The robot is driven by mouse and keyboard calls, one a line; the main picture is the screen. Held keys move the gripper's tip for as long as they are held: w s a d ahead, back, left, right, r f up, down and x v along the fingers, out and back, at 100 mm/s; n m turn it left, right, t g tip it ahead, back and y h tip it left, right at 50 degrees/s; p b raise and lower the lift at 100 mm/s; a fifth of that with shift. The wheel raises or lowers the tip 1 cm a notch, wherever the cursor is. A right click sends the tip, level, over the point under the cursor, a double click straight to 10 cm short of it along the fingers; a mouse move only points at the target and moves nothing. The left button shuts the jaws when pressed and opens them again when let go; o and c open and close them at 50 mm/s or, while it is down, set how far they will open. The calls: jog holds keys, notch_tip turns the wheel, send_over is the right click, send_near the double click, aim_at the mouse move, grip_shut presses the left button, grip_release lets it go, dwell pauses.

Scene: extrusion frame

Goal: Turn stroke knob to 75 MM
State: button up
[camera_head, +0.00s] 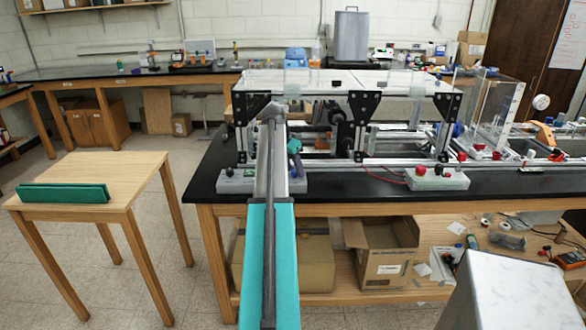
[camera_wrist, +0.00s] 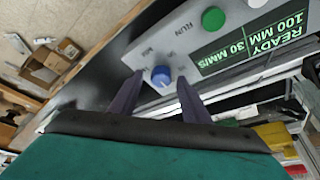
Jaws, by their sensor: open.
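The blue stroke knob (camera_wrist: 161,76) sits on a light grey control panel (camera_wrist: 183,58) in the wrist view. Small labels stand around the knob, too small to read. Its pointer setting cannot be told clearly. My gripper (camera_wrist: 160,79) is open, with one dark finger on each side of the knob. Whether either finger touches it cannot be told. A green display (camera_wrist: 252,42) on the panel reads READY, 100 MM and 30 MM/S, tilted and upside down. In the head view my arm hides most of the area around the gripper, and the knob is not visible.
A green button (camera_wrist: 213,18) marked RUN is close to the knob. The aluminium extrusion frame (camera_head: 345,80) stands on the black bench (camera_head: 340,185). A small wooden table (camera_head: 95,215) stands at left.

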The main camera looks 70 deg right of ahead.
jog(key=shift+c, duration=0.3)
jog(key=c, duration=1)
jog(key=shift+a, duration=0.2)
jog(key=shift+d, duration=0.15)
jog(key=shift+n, duration=0.3)
jog(key=n, duration=0.1)
jog(key=n+t, duration=0.1)
jog(key=n, duration=0.1)
jog(key=n+t, duration=0.1)
jog(key=n, duration=0.1)
jog(key=shift+s+h+p, duration=0.3)
jog(key=shift+p, duration=0.05)
jog(key=n+t, duration=0.1)
jog(key=n, duration=0.2)
jog(key=n+t+y, duration=0.1)
jog(key=n, duration=0.2)
jog(key=shift+s+d+p, duration=0.15)
jog(key=shift+p, duration=0.2)
